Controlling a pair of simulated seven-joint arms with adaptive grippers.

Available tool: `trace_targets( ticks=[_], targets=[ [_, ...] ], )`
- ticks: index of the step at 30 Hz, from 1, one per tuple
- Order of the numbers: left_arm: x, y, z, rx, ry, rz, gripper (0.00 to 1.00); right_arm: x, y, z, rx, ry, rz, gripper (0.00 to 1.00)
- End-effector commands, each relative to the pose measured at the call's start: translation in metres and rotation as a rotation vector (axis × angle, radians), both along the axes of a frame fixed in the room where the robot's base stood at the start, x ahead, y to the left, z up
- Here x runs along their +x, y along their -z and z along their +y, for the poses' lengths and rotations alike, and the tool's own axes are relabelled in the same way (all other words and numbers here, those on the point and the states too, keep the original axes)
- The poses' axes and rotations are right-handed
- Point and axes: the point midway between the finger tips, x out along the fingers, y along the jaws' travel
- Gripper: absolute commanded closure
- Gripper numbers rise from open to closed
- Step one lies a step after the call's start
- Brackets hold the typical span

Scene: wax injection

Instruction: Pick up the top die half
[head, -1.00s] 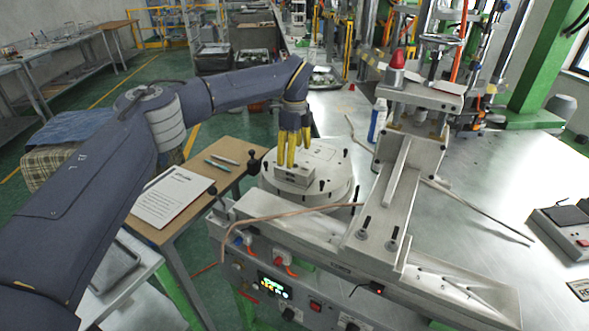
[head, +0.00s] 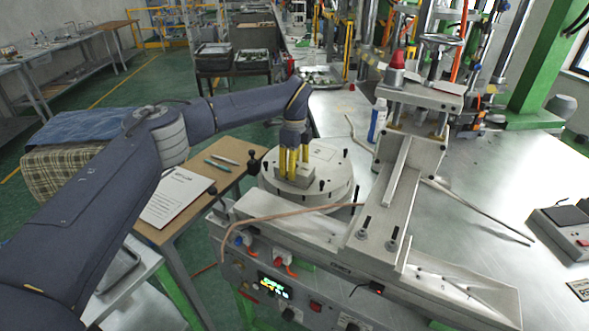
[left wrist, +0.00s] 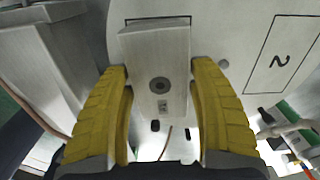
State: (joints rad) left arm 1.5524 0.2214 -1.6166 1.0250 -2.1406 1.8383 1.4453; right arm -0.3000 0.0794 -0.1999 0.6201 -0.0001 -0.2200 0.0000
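The top die half appears as a small grey metal block (head: 294,182) on the round plate (head: 338,172). In the left wrist view, the block (left wrist: 156,50) has a dark round hole and a small label on its face. My left gripper (head: 293,170) is lowered over the block, with yellow fingers on either side. In the left wrist view, the gripper (left wrist: 160,72) is open, with its fingertips close beside the block's two sides. The fingers partly hide the block in the head view. My right gripper is not in view.
The round plate has an outlined area marked 2 (left wrist: 282,55) and several dark pegs. A press frame (head: 410,150) stands to the right. A brown cable (head: 300,209) crosses in front. A wooden table with a paper (head: 175,196) and pens is at left. The metal table at right has free room.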

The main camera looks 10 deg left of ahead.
Motion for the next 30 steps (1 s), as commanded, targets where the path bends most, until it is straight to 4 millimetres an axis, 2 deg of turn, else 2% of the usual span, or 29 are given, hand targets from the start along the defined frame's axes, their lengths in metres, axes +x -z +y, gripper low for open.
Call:
trace_targets(
  ticks=[1,9,12,23,30],
  targets=[
    [0.0,0.0,0.0,0.0,0.0,0.0,0.47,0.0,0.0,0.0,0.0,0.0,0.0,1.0],
    [0.0,0.0,0.0,0.0,0.0,0.0,0.78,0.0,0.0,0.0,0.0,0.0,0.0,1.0],
    [0.0,-0.001,0.0,0.0,0.0,-0.001,0.87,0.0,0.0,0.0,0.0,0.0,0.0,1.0],
    [0.0,-0.006,0.0,-0.001,0.001,-0.002,0.87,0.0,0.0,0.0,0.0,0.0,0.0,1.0],
    [0.001,-0.032,0.0,-0.001,0.0,-0.003,0.87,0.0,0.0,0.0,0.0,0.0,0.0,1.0]
  ],
)
